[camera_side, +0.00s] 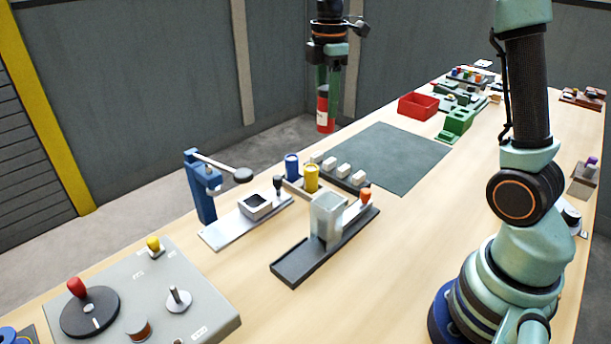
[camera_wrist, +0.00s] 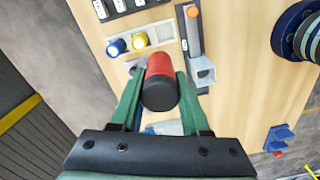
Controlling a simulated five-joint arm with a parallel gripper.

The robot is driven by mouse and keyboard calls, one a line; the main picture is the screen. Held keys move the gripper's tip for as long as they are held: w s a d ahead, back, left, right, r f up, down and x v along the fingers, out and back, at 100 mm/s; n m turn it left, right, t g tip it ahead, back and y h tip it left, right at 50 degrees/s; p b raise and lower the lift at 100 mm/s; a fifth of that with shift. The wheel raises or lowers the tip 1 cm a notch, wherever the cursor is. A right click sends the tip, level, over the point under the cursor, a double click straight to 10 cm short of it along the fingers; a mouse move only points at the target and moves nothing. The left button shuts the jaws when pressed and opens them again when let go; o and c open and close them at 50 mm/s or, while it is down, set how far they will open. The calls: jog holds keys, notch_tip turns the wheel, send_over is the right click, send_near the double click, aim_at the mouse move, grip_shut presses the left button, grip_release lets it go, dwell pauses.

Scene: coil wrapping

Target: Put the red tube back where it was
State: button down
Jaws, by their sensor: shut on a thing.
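My gripper (camera_side: 328,105) is shut on the red tube (camera_side: 325,113), which has a dark end. It holds the tube upright, high above the bench. In the wrist view the red tube (camera_wrist: 160,70) sits between the two green fingers, dark end toward the camera. A pale rack (camera_wrist: 153,44) on the bench holds a blue tube (camera_side: 292,166) and a yellow tube (camera_side: 311,178). In the wrist view the blue tube (camera_wrist: 117,47) and the yellow tube (camera_wrist: 139,41) stand side by side, with a bare stretch of rack beside the yellow one.
A clear-walled device (camera_side: 327,215) with an orange-knobbed lever (camera_side: 366,195) stands close by the rack. A blue post with an arm (camera_side: 203,190) is to its left. A block strip with white pieces (camera_side: 344,171) lies behind. The dark mat (camera_side: 390,155) is clear.

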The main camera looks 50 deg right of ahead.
jog(key=f, duration=0.6)
jog(key=s+d+f, duration=0.1)
jog(key=f, duration=1.3)
jog(key=shift+s+d+f, duration=0.15)
jog(key=shift+s+f, duration=0.05)
jog(key=shift+s, duration=0.2)
jog(key=shift+f, duration=0.1)
jog(key=shift+c, duration=1.9)
grip_release()
